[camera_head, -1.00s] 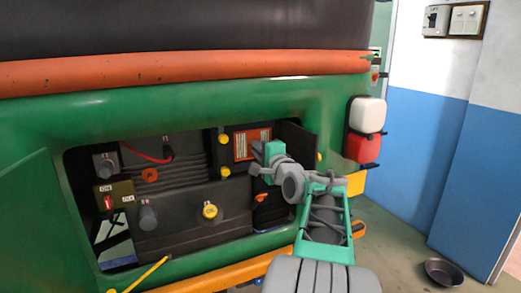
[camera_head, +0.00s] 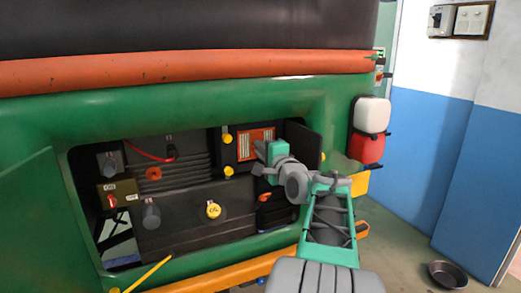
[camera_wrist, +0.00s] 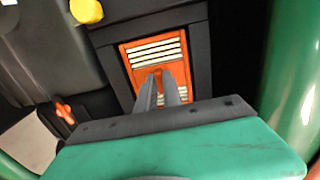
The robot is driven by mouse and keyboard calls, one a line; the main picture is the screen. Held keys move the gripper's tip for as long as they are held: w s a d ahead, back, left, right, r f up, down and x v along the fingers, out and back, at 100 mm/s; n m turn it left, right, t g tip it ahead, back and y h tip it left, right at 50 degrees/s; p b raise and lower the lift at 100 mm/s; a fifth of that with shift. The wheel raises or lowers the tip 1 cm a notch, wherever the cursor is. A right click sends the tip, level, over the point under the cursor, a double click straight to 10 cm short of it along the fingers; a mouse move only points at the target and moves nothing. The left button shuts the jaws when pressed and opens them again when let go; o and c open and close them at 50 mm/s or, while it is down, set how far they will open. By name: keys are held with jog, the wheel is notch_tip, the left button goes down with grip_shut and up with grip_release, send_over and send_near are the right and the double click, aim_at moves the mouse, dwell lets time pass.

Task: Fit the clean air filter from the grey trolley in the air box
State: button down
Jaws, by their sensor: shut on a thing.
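The air filter (camera_wrist: 144,52) is an orange frame with pale pleats, and it also shows in the head view (camera_head: 252,145). It sits within the dark opening of the air box (camera_wrist: 199,47) in the engine bay. My gripper (camera_wrist: 163,76) is shut on the filter's orange middle part, its two grey fingers close together. In the head view my gripper (camera_head: 261,156) reaches into the bay from the right, its fingertips partly hidden. I cannot tell whether the filter is fully seated. The grey trolley is not in view.
Yellow knobs (camera_head: 227,139) stand just left of the air box. A dark open door (camera_head: 301,138) is close to its right. An orange knob (camera_head: 265,197) lies below my gripper. The green body rim (camera_head: 190,117) frames the bay. A dark pan (camera_head: 447,274) lies on the floor.

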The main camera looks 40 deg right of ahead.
jog(key=shift+w+d, duration=0.2)
jog(key=shift+w, duration=0.35)
dwell(1.4)
jog(key=c, duration=1.4)
grip_release()
jog(key=shift+c, duration=0.8)
jog(key=b+v, duration=0.2)
jog(key=v, duration=0.6)
jog(key=shift+b, duration=0.35)
